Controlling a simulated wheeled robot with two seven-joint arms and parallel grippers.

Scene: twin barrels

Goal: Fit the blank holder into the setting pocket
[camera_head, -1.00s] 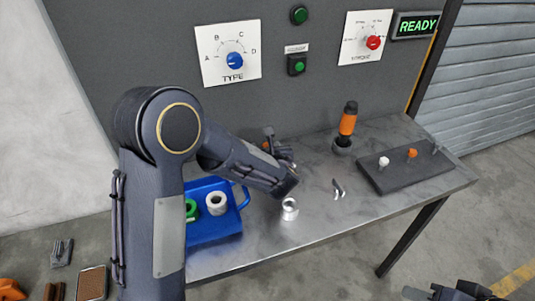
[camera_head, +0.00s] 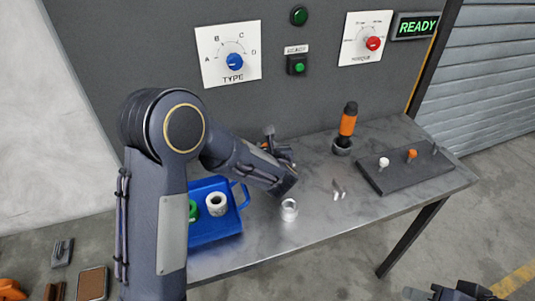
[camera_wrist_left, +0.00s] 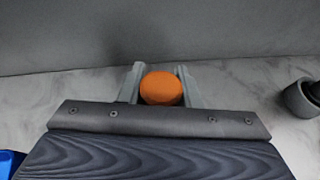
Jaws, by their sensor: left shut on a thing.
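My left gripper (camera_wrist_left: 160,88) is shut on an orange round-topped thing (camera_wrist_left: 161,87), which sits between its two fingers. In the head view this gripper (camera_head: 269,140) is over the back of the table, mostly hidden behind my forearm. An orange-handled tool with a black top (camera_head: 348,122) stands upright in a grey cup (camera_head: 342,149) to the gripper's right; the cup shows at the right of the left wrist view (camera_wrist_left: 299,98). I cannot tell which thing is the setting pocket. My right gripper (camera_head: 455,292) shows only partly at the bottom edge.
A silver ring-like part (camera_head: 289,212) stands on the table (camera_head: 315,228), near small metal pieces (camera_head: 338,189). A blue tray (camera_head: 216,234) holds a white and a green ring. A dark block (camera_head: 400,180) with pegs stands at right. A panel with dials (camera_head: 235,61) rises behind.

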